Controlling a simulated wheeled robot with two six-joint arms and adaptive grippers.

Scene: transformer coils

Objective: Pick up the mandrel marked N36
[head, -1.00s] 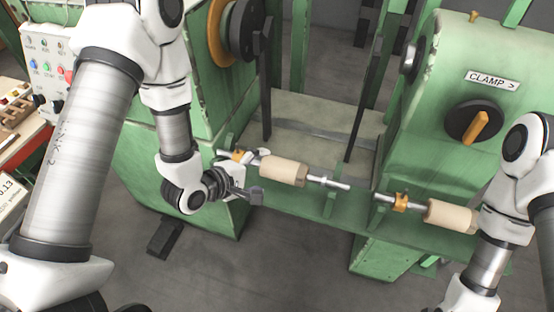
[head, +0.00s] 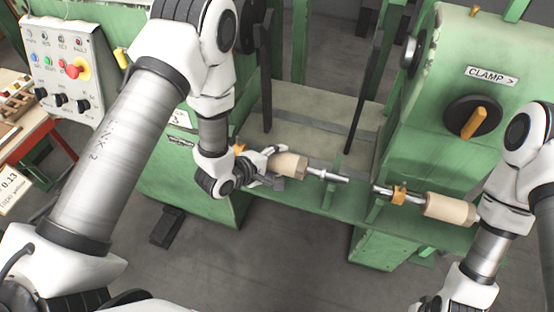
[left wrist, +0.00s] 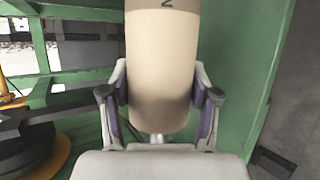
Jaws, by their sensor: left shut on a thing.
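The left wooden mandrel (head: 292,166) is a beige cylinder on a metal shaft, lying across the green machine's front ledge. My left gripper (head: 277,167) is around its left part, with a finger on each side. In the left wrist view the mandrel (left wrist: 160,65) sits between both pads of the gripper (left wrist: 159,92). My right gripper is out of view.
Green upright supports and a dark vertical bar stand behind the mandrels. A control box (head: 65,65) is at upper left. Grey floor in front is mostly clear.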

